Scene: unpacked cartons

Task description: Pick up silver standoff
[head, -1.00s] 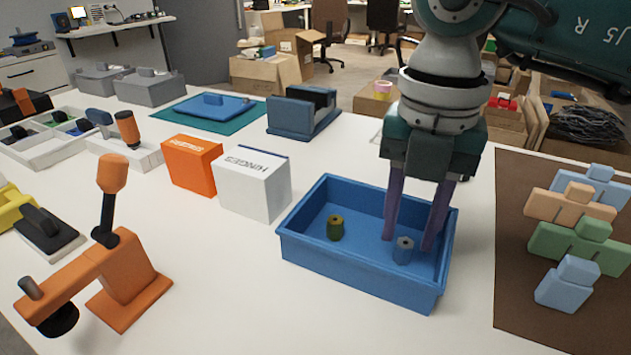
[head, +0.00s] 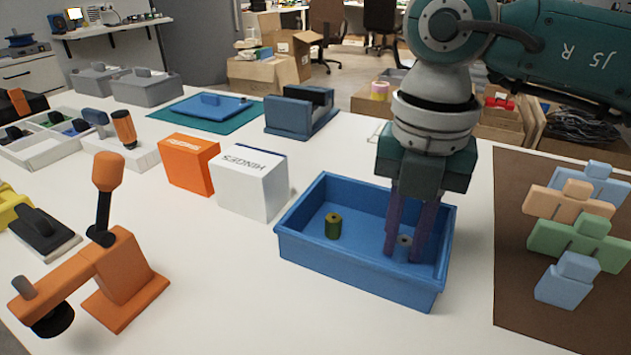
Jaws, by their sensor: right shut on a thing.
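The silver standoff (head: 404,240) is a small grey cylinder with a hole in its top, in the right part of the blue bin (head: 330,267). My right gripper (head: 403,254) points down into the bin, its purple fingers closed on the standoff from both sides. The fingers hide much of the standoff, and I cannot tell whether it still touches the bin floor. A brass-coloured standoff (head: 333,226) stands upright in the left part of the bin, apart from the gripper. My left gripper is not in view.
An orange box (head: 187,165) and a white hinges box (head: 250,184) stand left of the bin. An orange lever fixture (head: 120,275) is at front left. Stacked coloured blocks (head: 578,240) lie on a brown mat (head: 515,300) at right.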

